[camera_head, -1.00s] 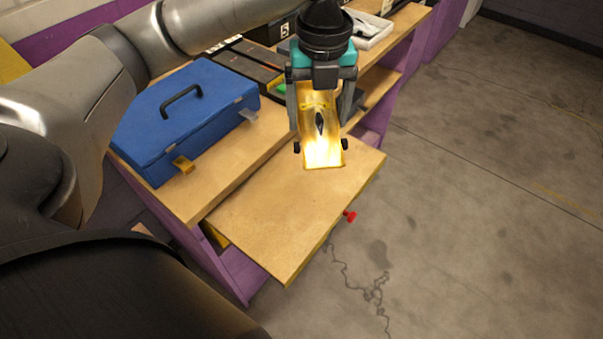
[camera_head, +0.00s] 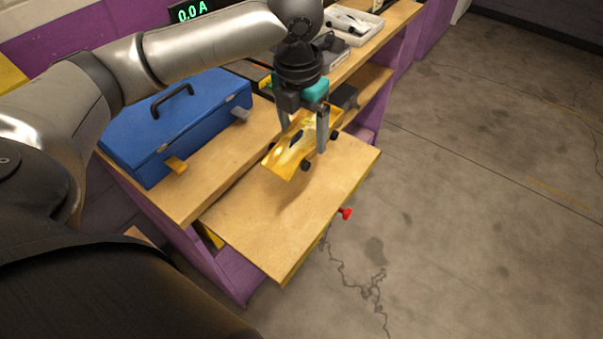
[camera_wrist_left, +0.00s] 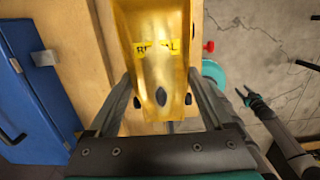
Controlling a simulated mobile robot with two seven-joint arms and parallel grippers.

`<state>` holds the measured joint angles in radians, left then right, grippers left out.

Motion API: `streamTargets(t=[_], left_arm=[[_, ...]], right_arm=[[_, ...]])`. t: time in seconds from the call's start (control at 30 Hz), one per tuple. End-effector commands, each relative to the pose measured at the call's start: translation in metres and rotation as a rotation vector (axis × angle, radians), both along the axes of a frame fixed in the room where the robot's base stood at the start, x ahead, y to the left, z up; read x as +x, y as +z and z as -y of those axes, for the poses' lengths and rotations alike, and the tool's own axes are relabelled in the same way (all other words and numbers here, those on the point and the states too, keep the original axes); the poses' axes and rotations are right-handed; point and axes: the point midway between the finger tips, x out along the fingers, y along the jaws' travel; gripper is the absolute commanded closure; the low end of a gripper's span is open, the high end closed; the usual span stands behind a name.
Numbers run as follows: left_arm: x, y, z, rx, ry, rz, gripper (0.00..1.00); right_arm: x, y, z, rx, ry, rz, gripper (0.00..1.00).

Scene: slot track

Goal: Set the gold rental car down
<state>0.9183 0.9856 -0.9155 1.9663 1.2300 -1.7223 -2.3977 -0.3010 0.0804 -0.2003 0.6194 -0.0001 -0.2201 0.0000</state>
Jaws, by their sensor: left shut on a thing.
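The gold rental car (camera_head: 291,147) is held by my left gripper (camera_head: 305,138), which is shut on it from above. The car is above the pulled-out wooden board (camera_head: 270,225) and looks tilted in the head view. In the left wrist view the gold car (camera_wrist_left: 155,75) sits between the two fingers, with a yellow "RENTAL" label partly readable. In that view the left gripper (camera_wrist_left: 160,100) covers part of the car's sides. My right gripper (camera_wrist_left: 255,100) shows at the right of the wrist view, apart from the car, with its two fingers spread.
A blue toolbox (camera_head: 178,120) stands on the bench left of the car. A red knob (camera_head: 346,213) sticks out at the board's right edge. A white tray (camera_head: 352,27) with a car lies at the back. The near part of the board is clear.

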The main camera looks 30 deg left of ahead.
Motion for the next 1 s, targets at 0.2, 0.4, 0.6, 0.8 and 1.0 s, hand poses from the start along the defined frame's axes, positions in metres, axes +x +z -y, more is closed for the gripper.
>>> streamTargets(t=[0.2,0.4,0.6,0.8,1.0], left_arm=[[-0.001,-0.057,0.0,0.0,0.002,-0.002,0.82],[0.0,-0.075,0.0,-0.001,0.001,0.002,0.82],[0.0,-0.096,0.0,0.0,0.001,0.0,0.82],[0.0,-0.119,0.0,0.001,0.002,0.001,0.82],[0.0,-0.118,0.0,0.001,0.001,0.002,0.82]], right_arm=[[0.0,-0.014,0.0,0.0,0.0,0.0,0.5],[0.0,-0.017,0.0,0.0,0.0,0.0,0.5],[0.0,-0.022,0.0,0.0,0.0,0.001,0.5],[0.001,-0.027,0.0,0.0,0.0,0.001,0.5],[0.001,-0.026,0.0,0.0,-0.001,0.001,0.5]])
